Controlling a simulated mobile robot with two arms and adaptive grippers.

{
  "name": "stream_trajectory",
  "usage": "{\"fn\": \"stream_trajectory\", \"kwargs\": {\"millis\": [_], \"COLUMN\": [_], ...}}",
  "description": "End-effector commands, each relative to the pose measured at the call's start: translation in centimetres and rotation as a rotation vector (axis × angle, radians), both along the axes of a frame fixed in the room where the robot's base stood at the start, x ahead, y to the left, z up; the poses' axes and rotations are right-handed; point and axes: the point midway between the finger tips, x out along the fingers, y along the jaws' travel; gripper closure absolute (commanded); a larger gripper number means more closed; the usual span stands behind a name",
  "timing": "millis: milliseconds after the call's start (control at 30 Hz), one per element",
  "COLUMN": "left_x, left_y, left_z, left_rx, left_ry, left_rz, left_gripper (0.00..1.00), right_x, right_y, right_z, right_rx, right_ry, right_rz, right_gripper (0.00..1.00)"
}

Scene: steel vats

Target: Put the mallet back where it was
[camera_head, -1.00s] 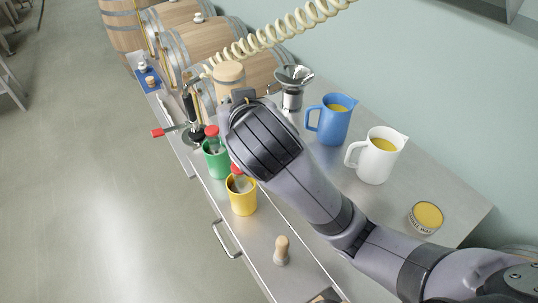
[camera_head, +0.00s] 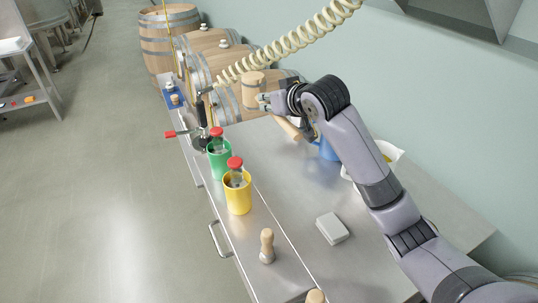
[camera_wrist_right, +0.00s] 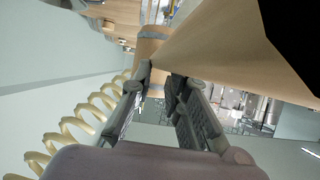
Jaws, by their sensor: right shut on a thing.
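The wooden mallet shows in the head view with its round, pale head (camera_head: 253,90) in front of the barrels and its handle (camera_head: 290,129) slanting down to the right. My right gripper (camera_head: 268,102) is shut on the handle near the head. The right wrist view shows the fingers (camera_wrist_right: 162,76) closed at the handle (camera_wrist_right: 235,45), with the banded head (camera_wrist_right: 151,48) just beyond the fingertips. The mallet appears to be held above the bench's far end. My left gripper is out of view.
The steel bench (camera_head: 290,180) holds a green cup (camera_head: 219,160), a yellow cup (camera_head: 238,198), a wooden-handled tool (camera_head: 267,245) and a grey block (camera_head: 333,228). A coiled hose (camera_head: 290,40) hangs above the barrels (camera_head: 215,62).

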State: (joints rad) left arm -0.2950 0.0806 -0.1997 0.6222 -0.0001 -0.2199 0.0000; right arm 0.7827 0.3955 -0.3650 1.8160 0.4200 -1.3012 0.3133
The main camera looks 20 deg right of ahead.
Motion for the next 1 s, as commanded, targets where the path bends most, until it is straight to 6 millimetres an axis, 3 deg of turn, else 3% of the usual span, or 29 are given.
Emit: {"fn": "stream_trajectory", "kwargs": {"millis": [33,133,367,467,1000], "left_x": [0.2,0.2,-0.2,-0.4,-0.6], "left_y": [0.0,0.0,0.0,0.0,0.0], "left_z": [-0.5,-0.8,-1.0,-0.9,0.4], "left_rx": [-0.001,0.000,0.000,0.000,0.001], "left_ry": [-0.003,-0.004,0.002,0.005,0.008], "left_rz": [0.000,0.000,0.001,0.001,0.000], "left_gripper": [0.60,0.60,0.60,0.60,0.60], "right_x": [0.9,2.0,3.0,3.1,3.0], "right_y": [-1.4,-3.2,-5.0,-5.1,-5.1], "right_z": [0.7,1.3,1.5,0.2,-11.4], "right_rx": [0.001,0.002,0.003,0.004,0.002], "right_ry": [-0.016,-0.015,-0.012,-0.009,-0.010], "right_rz": [0.000,0.007,0.014,0.015,0.013], "right_gripper": [1.00,1.00,1.00,1.00,1.00]}}
